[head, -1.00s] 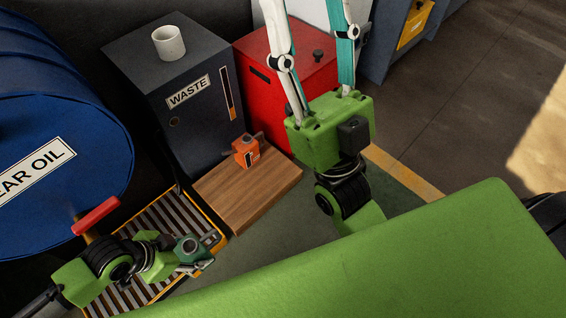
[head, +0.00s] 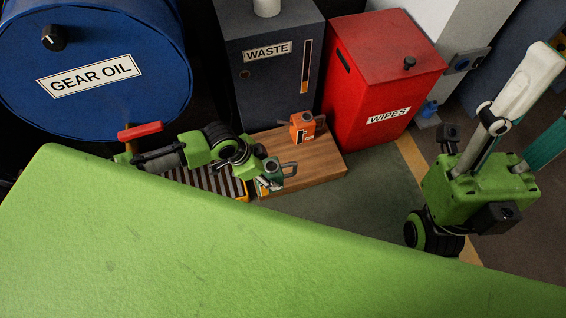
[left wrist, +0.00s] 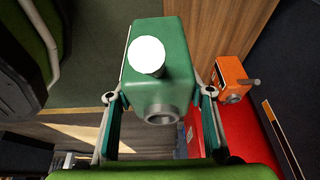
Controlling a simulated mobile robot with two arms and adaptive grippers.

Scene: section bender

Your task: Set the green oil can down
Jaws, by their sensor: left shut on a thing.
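The green oil can (head: 271,174) is held in my left gripper (head: 262,171), at the left front corner of the wooden board (head: 325,163). In the left wrist view the can (left wrist: 165,85) fills the space between the two fingers, its round white top and grey ring toward the camera. I cannot tell whether its base touches the board. An orange can (head: 303,127) stands farther back on the board and also shows in the left wrist view (left wrist: 232,72). My right gripper (head: 535,105) is at the far right, its fingers apart and empty, tips partly out of view.
A blue gear oil drum (head: 95,110) with a red-handled tap (head: 140,131) is at the left. A slatted tray (head: 212,183) lies below my left arm. The waste bin (head: 267,85) and red wipes bin (head: 385,70) stand behind the board. Green floor (head: 370,190) is clear at right.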

